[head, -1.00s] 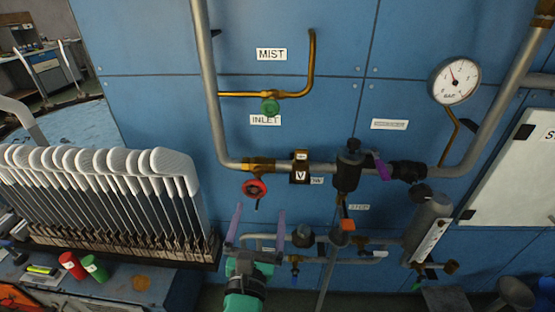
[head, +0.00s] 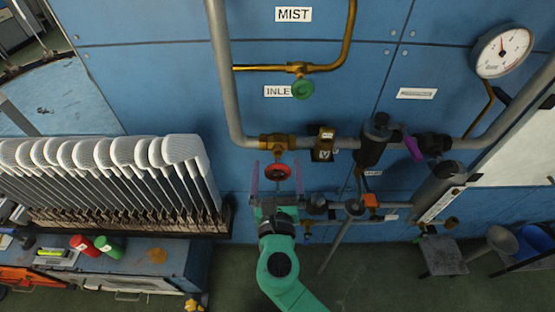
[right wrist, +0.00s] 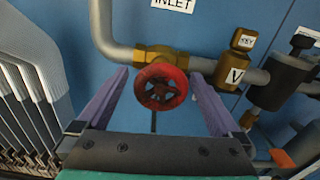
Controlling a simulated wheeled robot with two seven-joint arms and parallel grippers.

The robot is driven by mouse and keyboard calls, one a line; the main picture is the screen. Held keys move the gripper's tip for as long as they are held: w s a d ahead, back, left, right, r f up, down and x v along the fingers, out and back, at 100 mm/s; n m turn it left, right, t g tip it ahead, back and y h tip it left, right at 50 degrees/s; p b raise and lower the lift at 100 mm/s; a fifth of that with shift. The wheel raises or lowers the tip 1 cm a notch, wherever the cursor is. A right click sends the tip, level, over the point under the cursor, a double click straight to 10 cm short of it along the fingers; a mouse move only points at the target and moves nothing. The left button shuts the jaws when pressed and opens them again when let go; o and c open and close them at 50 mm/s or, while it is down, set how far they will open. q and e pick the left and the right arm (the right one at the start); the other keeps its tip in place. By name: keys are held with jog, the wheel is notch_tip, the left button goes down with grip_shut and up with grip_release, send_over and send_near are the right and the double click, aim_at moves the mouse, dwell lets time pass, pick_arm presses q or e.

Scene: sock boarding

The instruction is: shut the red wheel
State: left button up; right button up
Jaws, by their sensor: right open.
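The red wheel (head: 278,172) sits on a brass valve (head: 278,142) on the grey pipe, under the INLET label. It also shows in the right wrist view (right wrist: 161,87), centred ahead of the jaws. My right gripper (head: 277,178) is open, with one purple finger on each side of the wheel in the head view. In the right wrist view, my right gripper (right wrist: 160,95) shows gaps between both fingers and the rim. Whether the fingertips reach the wheel's depth is hard to tell. My left gripper is not in view.
A green wheel (head: 303,89) is on the brass pipe above. A valve marked V (head: 323,144) and a dark fitting (head: 373,140) lie to the right. Lower pipework (head: 345,207) runs close to the right of my gripper. A rack of white boards (head: 110,155) stands at left.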

jog(key=w, duration=0.2)
jog(key=shift+w, duration=0.4)
jog(key=shift+w+d, duration=0.1)
jog(key=shift+w, duration=0.1)
jog(key=c, duration=1.3)
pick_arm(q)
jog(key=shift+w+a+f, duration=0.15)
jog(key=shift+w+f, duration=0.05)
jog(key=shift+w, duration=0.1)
pick_arm(e)
jog(key=shift+m, duration=0.4)
jog(key=m+b, duration=0.1)
jog(key=m, duration=0.1)
jog(key=shift+f+m, duration=0.1)
jog(key=shift+m, duration=0.3)
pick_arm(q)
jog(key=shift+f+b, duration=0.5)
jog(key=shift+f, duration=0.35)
pick_arm(e)
jog(key=shift+d+m, duration=0.1)
jog(key=shift+m, duration=1.5)
